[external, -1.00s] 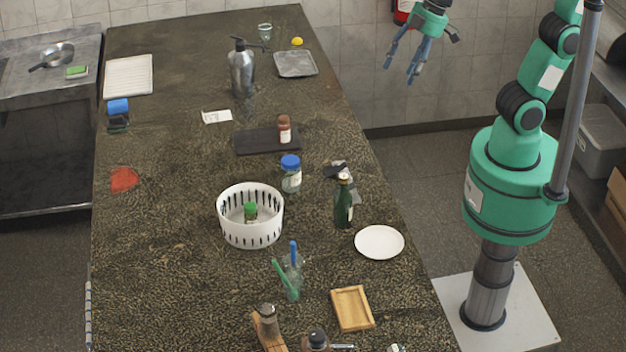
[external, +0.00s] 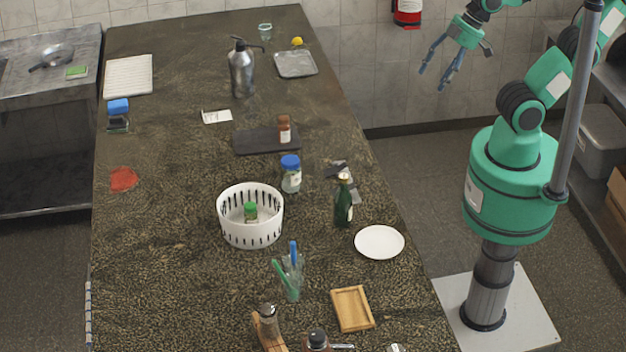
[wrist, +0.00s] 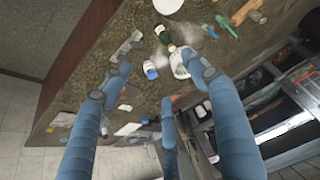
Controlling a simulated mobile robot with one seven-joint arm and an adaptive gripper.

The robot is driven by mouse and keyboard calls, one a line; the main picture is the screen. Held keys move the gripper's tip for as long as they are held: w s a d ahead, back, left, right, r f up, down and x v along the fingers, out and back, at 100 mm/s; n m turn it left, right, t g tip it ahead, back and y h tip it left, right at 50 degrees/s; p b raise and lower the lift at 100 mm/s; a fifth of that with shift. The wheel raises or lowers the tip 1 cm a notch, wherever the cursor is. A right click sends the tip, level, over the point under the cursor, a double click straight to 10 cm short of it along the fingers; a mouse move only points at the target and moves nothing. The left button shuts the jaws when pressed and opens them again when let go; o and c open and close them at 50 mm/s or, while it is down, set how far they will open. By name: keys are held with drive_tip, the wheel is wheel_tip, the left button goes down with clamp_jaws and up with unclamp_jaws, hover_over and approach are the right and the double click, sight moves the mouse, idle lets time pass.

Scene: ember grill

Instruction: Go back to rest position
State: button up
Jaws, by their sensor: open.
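My gripper (external: 442,68) is open and empty, in the air beyond the right edge of the table, near the back wall. Its blue fingers point down and are spread apart. My green arm rises from its base to the right of the table and bends back toward the wall. In the wrist view my gripper's fingers (wrist: 165,110) are apart with nothing between them, and the table is seen tilted beyond them.
The long dark table (external: 180,280) holds a white basket (external: 238,228), a green bottle (external: 343,212), a white plate (external: 379,242), a dark board (external: 258,141) and a metal siphon (external: 241,70).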

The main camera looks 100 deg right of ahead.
wheel_tip(320, 180, down, 12)
drive_tip(key=b, duration=1.2)
